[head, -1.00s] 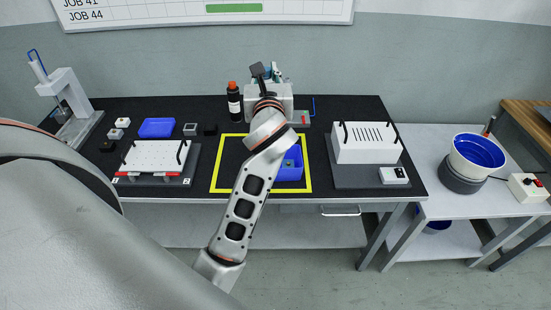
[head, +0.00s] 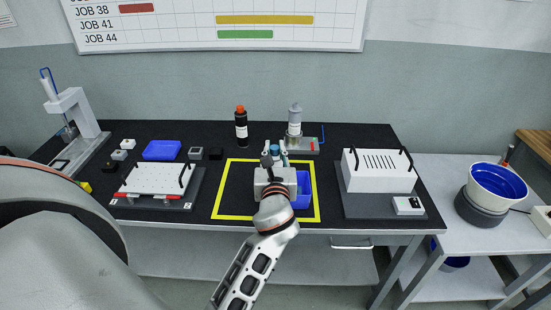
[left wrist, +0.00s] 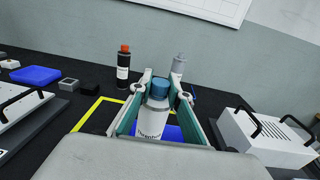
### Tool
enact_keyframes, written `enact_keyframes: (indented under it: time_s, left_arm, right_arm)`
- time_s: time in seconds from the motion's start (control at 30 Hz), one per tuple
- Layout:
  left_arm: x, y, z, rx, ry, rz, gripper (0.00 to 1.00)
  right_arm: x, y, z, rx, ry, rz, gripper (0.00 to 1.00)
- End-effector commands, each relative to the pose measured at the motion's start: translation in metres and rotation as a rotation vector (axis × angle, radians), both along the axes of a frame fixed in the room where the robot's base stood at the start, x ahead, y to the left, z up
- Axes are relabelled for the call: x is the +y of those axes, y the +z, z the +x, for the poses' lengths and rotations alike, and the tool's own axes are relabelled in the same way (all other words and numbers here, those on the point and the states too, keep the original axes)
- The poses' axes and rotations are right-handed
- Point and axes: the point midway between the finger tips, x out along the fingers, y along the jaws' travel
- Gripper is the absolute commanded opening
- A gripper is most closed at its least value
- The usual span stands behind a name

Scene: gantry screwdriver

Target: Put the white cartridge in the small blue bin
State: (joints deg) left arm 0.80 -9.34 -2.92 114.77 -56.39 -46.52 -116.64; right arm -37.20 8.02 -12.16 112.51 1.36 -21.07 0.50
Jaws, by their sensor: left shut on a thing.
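My left gripper (head: 275,152) is shut on the white cartridge (left wrist: 152,122), which has a blue cap (left wrist: 160,89) and dark print. In the left wrist view the cartridge stands roughly upright between the two teal-lined fingers (left wrist: 154,108). In the head view mostly its blue cap shows, and my gripper hides the rest. The small blue bin (head: 303,190) is in the yellow-outlined square, partly hidden by my gripper at its left side. In the left wrist view a strip of blue bin (left wrist: 174,133) shows behind the cartridge. My right gripper is not in view.
A black bottle with orange cap (head: 241,128) and a grey-white bottle (head: 294,121) on a small stand are behind. A white slotted box (head: 377,172) with black handles is right, a white perforated plate (head: 155,179) left. The yellow square's left part (head: 237,190) is clear.

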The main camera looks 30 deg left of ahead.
Motion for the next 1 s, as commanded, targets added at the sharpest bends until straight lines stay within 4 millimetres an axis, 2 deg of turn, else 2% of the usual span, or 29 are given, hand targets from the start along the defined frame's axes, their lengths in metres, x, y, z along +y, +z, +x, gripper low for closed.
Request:
enact_keyframes:
  time_s: [0.03, 0.13, 0.57, 0.6, 0.67, 1.0]
  left_arm:
    - [0.0, -0.011, 0.0, 0.001, -0.001, 0.0, 0.0]
    - [0.0, -0.019, 0.0, 0.0, 0.0, 0.0, 0.0]
    - [0.0, -0.022, 0.0, -0.002, 0.0, 0.002, 0.0]
    - [0.0, -0.024, 0.0, -0.001, 0.0, 0.001, 0.2]
    - [0.0, -0.023, 0.0, -0.001, 0.0, 0.001, 0.34]
    - [0.0, -0.022, 0.0, -0.001, 0.0, 0.0, 0.34]
  right_arm:
    - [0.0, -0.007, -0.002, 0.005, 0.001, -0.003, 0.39]
    - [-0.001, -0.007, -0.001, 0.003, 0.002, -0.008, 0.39]
    - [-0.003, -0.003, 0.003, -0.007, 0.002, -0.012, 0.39]
    - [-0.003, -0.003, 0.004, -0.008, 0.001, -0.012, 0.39]
    - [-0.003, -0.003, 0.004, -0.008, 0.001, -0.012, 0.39]
    - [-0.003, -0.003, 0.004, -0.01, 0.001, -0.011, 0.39]
